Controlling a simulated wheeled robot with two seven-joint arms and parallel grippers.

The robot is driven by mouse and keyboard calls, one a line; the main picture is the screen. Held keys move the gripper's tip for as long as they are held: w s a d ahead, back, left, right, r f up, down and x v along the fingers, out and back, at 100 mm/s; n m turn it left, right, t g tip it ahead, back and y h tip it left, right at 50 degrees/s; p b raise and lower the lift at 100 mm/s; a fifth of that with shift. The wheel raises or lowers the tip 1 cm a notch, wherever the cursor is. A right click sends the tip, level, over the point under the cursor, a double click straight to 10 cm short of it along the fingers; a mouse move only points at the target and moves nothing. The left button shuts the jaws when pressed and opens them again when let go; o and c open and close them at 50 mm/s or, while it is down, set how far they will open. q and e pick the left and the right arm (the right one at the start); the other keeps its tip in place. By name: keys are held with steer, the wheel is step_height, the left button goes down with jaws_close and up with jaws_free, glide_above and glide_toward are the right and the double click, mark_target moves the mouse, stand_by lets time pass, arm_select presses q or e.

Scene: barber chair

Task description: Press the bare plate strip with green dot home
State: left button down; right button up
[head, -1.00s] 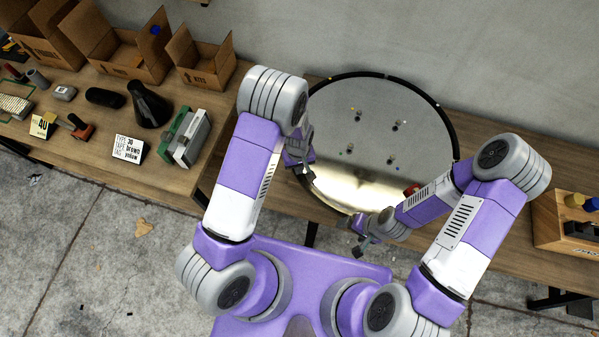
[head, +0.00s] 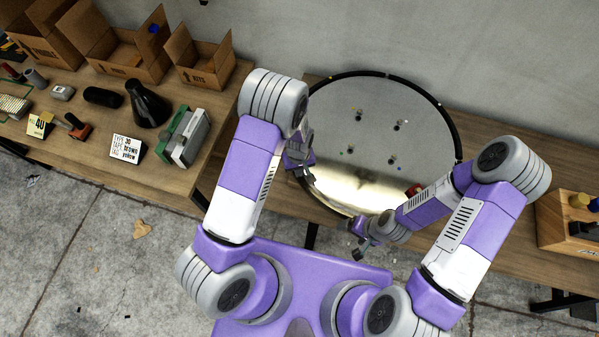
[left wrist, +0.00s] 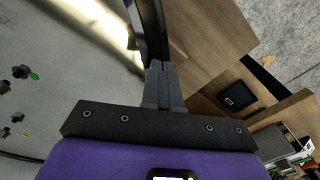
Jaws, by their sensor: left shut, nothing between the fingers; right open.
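The round mirror-like plate (head: 375,95) stands on the bench with a black strip (head: 432,97) around its edge. A small green dot (left wrist: 34,76) sits beside a dark knob on the plate's face in the left wrist view. I cannot tell which strip belongs to that dot. My left gripper (head: 307,176) is at the plate's left edge. In the left wrist view its closed fingers (left wrist: 161,67) are empty and overlap the black rim; contact is unclear. My right gripper (head: 361,250) is open and empty, in front of the plate's lower edge.
Several small dark knobs (head: 397,125) with coloured dots stand on the plate. A red object (head: 414,190) is at its lower right, partly behind my right arm. The left bench holds cardboard boxes (head: 205,62), a black cone (head: 148,105) and a label card (head: 127,148). A wooden crate (head: 565,225) stands right.

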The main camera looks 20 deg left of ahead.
stand_by(0.3)
arm_select(q)
step_height(320, 180, up, 8)
steer(key=p, duration=0.6)
stand_by(0.3)
steer(key=shift+f, duration=0.1)
